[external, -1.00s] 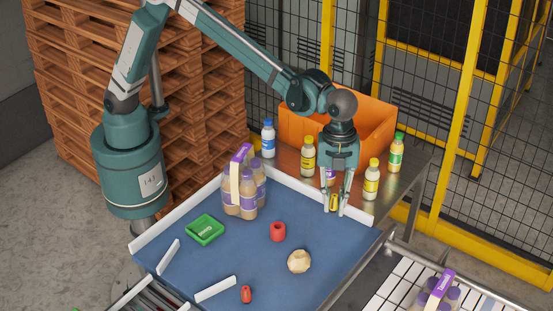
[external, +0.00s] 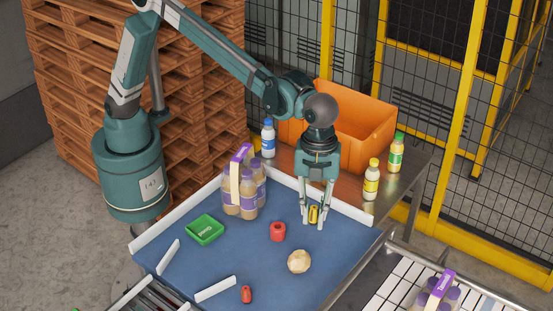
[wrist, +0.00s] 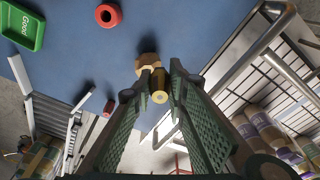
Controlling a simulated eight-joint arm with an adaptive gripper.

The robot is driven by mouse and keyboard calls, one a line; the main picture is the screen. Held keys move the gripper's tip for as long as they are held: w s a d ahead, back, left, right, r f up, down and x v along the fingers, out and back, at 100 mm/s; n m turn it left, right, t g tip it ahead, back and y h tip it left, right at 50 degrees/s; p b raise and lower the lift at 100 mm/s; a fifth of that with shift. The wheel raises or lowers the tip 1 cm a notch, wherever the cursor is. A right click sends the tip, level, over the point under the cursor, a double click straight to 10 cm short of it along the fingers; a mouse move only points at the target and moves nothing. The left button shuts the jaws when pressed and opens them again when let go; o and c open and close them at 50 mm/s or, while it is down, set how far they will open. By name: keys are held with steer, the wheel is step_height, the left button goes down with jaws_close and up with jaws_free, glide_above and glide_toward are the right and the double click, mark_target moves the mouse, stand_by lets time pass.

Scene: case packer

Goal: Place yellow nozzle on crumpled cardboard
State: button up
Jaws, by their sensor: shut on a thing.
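My gripper (external: 313,218) is shut on the yellow nozzle (external: 313,214), a small yellow cylinder with a hole in its end. In the wrist view the nozzle (wrist: 160,92) sits between the two fingertips. The gripper and nozzle are over the far right part of the blue surface; I cannot tell the exact height. The crumpled cardboard (external: 299,261) is a tan ball on the blue surface, nearer the camera and slightly left of the gripper. In the wrist view the cardboard (wrist: 148,63) is partly hidden behind the fingertips and nozzle.
A red ring-like part (external: 278,232) lies left of the gripper. A smaller red piece (external: 246,294), a green tray (external: 205,229) and a bottle pack (external: 243,187) are also on the blue surface (external: 220,262). An orange crate (external: 365,127) and bottles stand behind.

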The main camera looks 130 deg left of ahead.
step_height(320, 180, up, 2)
glide_above(299, 255)
steer(key=shift+a+b, duration=0.15)
steer(key=shift+b, duration=0.2)
steer(key=shift+f, duration=0.1)
steer(key=shift+f, duration=3.05)
steer(key=shift+f+p, duration=0.3)
steer(key=shift+f, duration=1.55)
steer(key=shift+f, duration=0.2)
steer(key=o, duration=0.9)
steer(key=shift+r, duration=0.2)
